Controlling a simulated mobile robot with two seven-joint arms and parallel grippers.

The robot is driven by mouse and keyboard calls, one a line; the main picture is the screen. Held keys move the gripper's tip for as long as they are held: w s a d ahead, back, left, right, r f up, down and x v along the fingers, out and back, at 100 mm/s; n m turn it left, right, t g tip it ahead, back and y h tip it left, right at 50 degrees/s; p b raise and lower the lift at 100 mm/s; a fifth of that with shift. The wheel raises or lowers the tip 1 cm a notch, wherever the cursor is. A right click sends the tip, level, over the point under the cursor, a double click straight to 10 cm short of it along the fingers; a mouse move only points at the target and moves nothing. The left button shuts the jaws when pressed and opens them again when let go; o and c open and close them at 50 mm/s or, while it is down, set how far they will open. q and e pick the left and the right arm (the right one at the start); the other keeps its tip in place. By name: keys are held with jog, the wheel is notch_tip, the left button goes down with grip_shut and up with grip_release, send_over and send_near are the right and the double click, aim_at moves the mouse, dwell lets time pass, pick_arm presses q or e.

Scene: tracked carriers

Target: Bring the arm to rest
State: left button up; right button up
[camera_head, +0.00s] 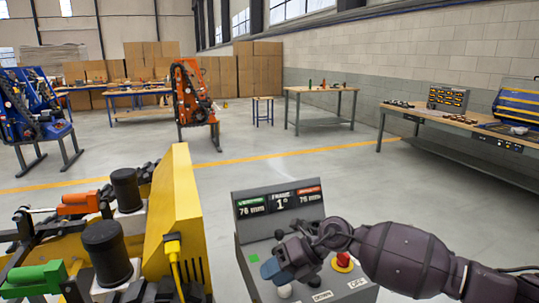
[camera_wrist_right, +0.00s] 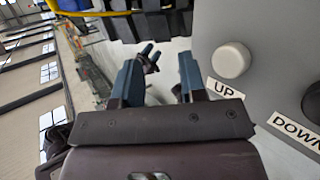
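My right arm comes in from the right in the head view, and its dark gripper with blue fingers (camera_head: 272,270) is over the left part of a grey control panel (camera_head: 253,284). In the right wrist view the two blue fingers (camera_wrist_right: 158,82) stand apart with nothing between them. A white button (camera_wrist_right: 230,60) labelled UP is just right of them, and a dark button (camera_wrist_right: 312,100) labelled DOWN is farther right. A small dark shape with blue tips (camera_wrist_right: 148,58), perhaps my left gripper, shows beyond the fingers; its opening is too small to judge.
The panel has a display (camera_head: 281,201) reading 76 mm, 1° and 76 mm, and a red button (camera_head: 343,259). A yellow machine (camera_head: 182,215) with black rollers stands left of it. Wooden benches (camera_head: 320,90) and an orange carrier (camera_head: 192,95) stand farther back. Open floor lies between.

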jog(key=s+a+r+m+t+y, duration=0.45)
jog(key=m+t+y, duration=0.3)
jog(key=m, duration=0.25)
jog(key=s+d+f+m+t+h, duration=0.1)
jog(key=d+f+m+t+h, duration=0.3)
jog(key=d+m+h, duration=0.5)
jog(key=s+d+f+m+t+h, duration=0.1)
jog(key=s+d+m+t+h, duration=0.1)
jog(key=d+m+t+h, duration=0.6)
jog(key=s+d+f+m+g+h, duration=0.3)
jog(key=s+d+f+m+g, duration=0.55)
jog(key=s, duration=0.25)
jog(key=s+d+f+m+g, duration=0.2)
jog(key=s+d+g, duration=0.15)
jog(key=s, duration=0.55)
jog(key=s+d+f+m+g, duration=0.2)
jog(key=s+f+g, duration=0.15)
jog(key=s, duration=0.45)
jog(key=w+f+t+y, duration=0.1)
jog(key=w+f+t, duration=0.6)
jog(key=f+t, duration=0.1)
jog(key=shift+a+f+y, duration=0.35)
